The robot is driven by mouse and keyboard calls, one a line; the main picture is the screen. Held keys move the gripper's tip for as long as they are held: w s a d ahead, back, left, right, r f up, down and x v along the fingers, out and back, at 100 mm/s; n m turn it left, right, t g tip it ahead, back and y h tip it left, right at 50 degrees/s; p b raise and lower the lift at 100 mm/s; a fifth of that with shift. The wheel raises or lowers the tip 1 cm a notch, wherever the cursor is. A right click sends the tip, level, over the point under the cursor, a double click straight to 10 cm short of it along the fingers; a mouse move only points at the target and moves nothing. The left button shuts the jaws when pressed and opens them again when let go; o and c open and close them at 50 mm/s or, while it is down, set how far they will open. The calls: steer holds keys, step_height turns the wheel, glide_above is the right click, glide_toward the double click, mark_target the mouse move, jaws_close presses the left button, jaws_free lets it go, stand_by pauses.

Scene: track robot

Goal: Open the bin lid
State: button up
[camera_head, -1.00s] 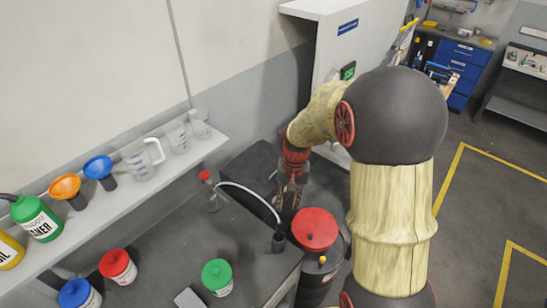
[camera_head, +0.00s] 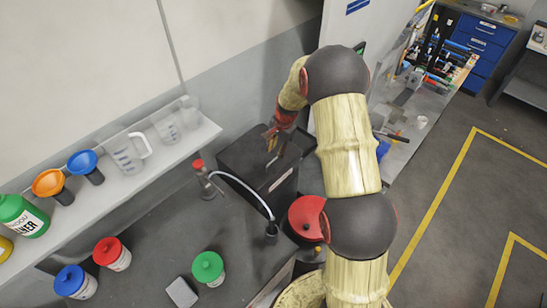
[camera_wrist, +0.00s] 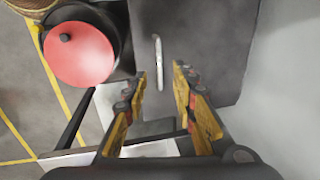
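The dark grey bin (camera_head: 232,152) stands beyond the end of the bench, and its flat top looks shut. In the wrist view, the lid (camera_wrist: 212,45) fills the upper middle, with a thin pale handle (camera_wrist: 159,52) upright in the picture. My gripper (camera_wrist: 161,78) is open and empty, its two orange-and-black fingers spread on either side of the handle's lower end. They appear above the lid; whether they touch it cannot be told. In the head view my gripper (camera_head: 273,142) is over the bin's top, partly hidden by my wrist.
A black drum with a red lid (camera_head: 305,215) stands right beside the bin; its red top also shows in the wrist view (camera_wrist: 78,55). A pump bottle with a hose (camera_head: 203,178) is at left. A wall shelf (camera_head: 150,170) holds funnels and jugs. Open floor lies right.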

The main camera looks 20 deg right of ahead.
steer(key=f, duration=0.2)
steer(key=w+f, duration=0.1)
steer(key=f, duration=0.4)
steer(key=shift+w+a+f, duration=0.15)
steer(key=shift+a, duration=0.15)
steer(key=shift+c, duration=0.3)
jaws_close()
stand_by(0.4)
